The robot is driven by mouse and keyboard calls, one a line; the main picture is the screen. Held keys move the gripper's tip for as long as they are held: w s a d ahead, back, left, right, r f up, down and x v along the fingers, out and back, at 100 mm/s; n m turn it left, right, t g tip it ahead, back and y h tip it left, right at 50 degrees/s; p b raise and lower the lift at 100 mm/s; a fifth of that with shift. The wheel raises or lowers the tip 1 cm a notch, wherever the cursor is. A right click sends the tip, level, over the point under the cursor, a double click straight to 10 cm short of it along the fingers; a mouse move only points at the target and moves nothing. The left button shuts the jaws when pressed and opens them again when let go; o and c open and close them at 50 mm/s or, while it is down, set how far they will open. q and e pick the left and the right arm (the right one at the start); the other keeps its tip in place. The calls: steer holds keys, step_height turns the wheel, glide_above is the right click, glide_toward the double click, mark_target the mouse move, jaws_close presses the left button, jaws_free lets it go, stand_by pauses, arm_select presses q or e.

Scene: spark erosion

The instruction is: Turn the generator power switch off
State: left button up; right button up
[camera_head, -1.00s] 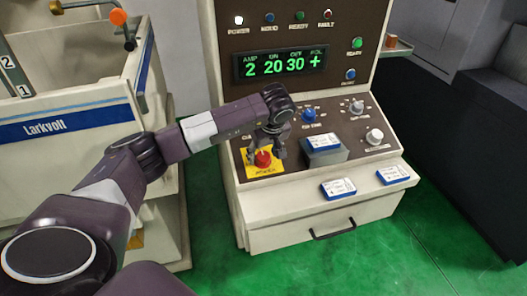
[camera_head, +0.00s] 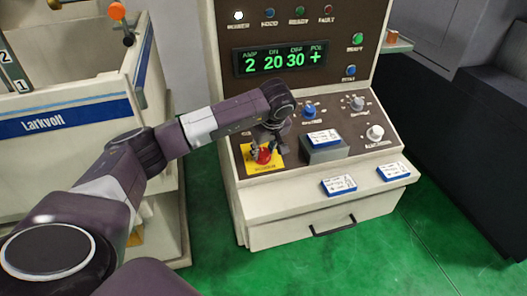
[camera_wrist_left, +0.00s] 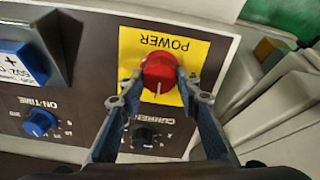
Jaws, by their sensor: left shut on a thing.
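The generator power switch (camera_head: 264,155) is a red round knob on a yellow plate at the left of the sloping control panel. In the left wrist view the red knob (camera_wrist_left: 159,73) has a white pointer line, and the plate reads POWER, upside down in that view. My left gripper (camera_head: 265,147) is over the knob from above. In the wrist view its two fingertips (camera_wrist_left: 160,86) sit on either side of the knob, shut on it. The white POWER lamp (camera_head: 238,15) is lit. My right gripper is not in view.
A green display (camera_head: 279,61) shows 2, 20, 30 and +. A grey block (camera_head: 324,151) with a blue-edged card stands right of the switch. Blue and white knobs (camera_head: 308,111) sit behind. A Larkvolt tank (camera_head: 75,118) stands at left.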

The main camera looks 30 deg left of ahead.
arm_select(q)
steer(key=n+b, duration=0.3)
steer(key=n, duration=0.1)
steer(key=shift+f, duration=0.2)
steer(key=n+b, duration=0.3)
steer(key=n, duration=0.1)
steer(key=shift+n+b, duration=0.3)
steer(key=n+b, duration=0.2)
steer(key=n, duration=0.2)
steer(key=shift+r+n+g, duration=0.1)
steer(key=shift+n+g, duration=0.2)
steer(key=shift+r+n+b, duration=0.1)
steer(key=shift+n+b, duration=1.05)
steer(key=shift+n, duration=0.95)
steer(key=o, duration=1.2)
steer(key=shift+s, duration=0.1)
steer(key=shift+c, duration=0.2)
